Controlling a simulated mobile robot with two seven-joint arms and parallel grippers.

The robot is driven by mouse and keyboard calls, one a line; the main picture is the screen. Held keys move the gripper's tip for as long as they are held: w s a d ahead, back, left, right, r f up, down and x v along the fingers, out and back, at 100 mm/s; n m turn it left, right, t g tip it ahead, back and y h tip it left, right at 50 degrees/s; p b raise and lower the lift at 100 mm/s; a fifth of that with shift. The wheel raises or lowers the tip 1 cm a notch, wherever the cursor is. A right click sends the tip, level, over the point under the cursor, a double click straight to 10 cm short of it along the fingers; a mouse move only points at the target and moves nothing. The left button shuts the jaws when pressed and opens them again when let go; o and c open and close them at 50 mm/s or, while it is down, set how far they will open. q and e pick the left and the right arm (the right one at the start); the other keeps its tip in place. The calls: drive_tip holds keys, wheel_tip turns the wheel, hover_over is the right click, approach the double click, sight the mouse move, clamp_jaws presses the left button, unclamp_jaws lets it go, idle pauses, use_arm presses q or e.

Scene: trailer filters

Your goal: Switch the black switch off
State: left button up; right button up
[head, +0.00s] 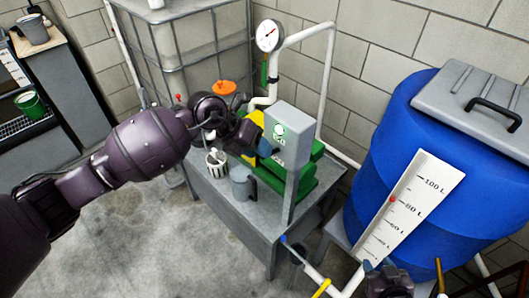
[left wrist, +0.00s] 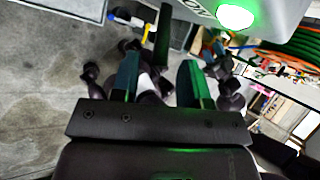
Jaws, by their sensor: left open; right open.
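A grey switch box (head: 287,128) with a lit green lamp stands on a post at the front of the metal table. Its lamp (left wrist: 236,15) glows green at the top of the left wrist view. A dark upright bar (left wrist: 163,40), which looks like the black switch, extends below the box edge. In the head view the switch is hidden behind my gripper. My left gripper (head: 264,147) is at the left side of the box, open. In the left wrist view its fingers (left wrist: 160,82) are apart, with the bar just beyond the gap; contact cannot be told. My right gripper (head: 386,280) is low at the right, open.
A blue barrel (head: 400,120) with a level scale stands right. White pipes and a gauge (head: 269,36) are behind. Floor at front left is clear.

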use_arm(q)
drive_tip(key=shift+x, duration=1.55)
clamp_jaws()
